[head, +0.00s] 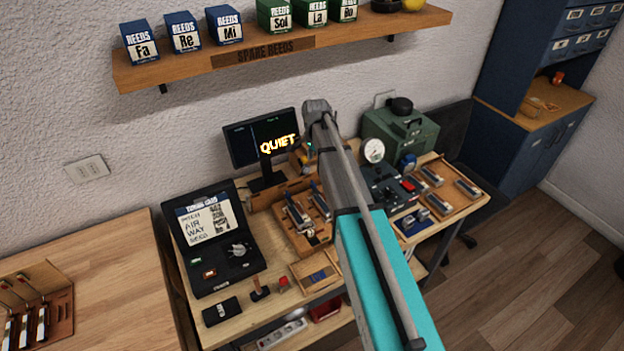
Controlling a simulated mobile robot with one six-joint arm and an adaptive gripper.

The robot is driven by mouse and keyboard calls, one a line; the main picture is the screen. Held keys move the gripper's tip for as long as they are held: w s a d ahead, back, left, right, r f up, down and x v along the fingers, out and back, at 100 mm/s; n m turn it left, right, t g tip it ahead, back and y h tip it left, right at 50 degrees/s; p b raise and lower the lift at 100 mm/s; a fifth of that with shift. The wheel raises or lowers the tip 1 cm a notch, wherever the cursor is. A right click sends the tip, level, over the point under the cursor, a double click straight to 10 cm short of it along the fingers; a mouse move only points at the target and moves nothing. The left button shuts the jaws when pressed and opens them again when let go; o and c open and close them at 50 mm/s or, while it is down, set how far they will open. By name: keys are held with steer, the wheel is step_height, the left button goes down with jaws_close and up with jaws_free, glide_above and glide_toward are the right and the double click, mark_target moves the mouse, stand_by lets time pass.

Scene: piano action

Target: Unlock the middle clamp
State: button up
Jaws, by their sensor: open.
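A wooden fixture (312,238) stands on the workbench, left of my arm in the head view. It carries metal clamp-like parts (298,214) with blue upright pieces. I cannot tell which is the middle clamp or whether it is locked. My grey and teal arm crosses the centre of the view and covers the right side of the fixture. I cannot make out my gripper; the far end of the arm is hidden.
A monitor (262,143) reading "QUIET" stands behind the fixture. An open black case (215,240) is at left, a green machine (400,135) and a gauge (374,150) at right. A small wooden tray (318,270) lies in front. A shelf (180,72) with reed boxes hangs above.

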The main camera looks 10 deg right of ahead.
mark_target(313, 183)
steer(key=w, duration=0.1)
steer(key=w+m, duration=0.1)
steer(key=w, duration=0.1)
steer(key=shift+r, duration=0.25)
steer(key=shift+f, duration=0.1)
step_height(313, 183, down, 14)
steer(key=b, duration=1.3)
steer(key=shift+r, duration=0.2)
steer(key=shift+b, duration=0.3)
steer(key=shift+a, duration=0.1)
steer(key=c, duration=0.9)
steer(key=shift+o, duration=0.2)
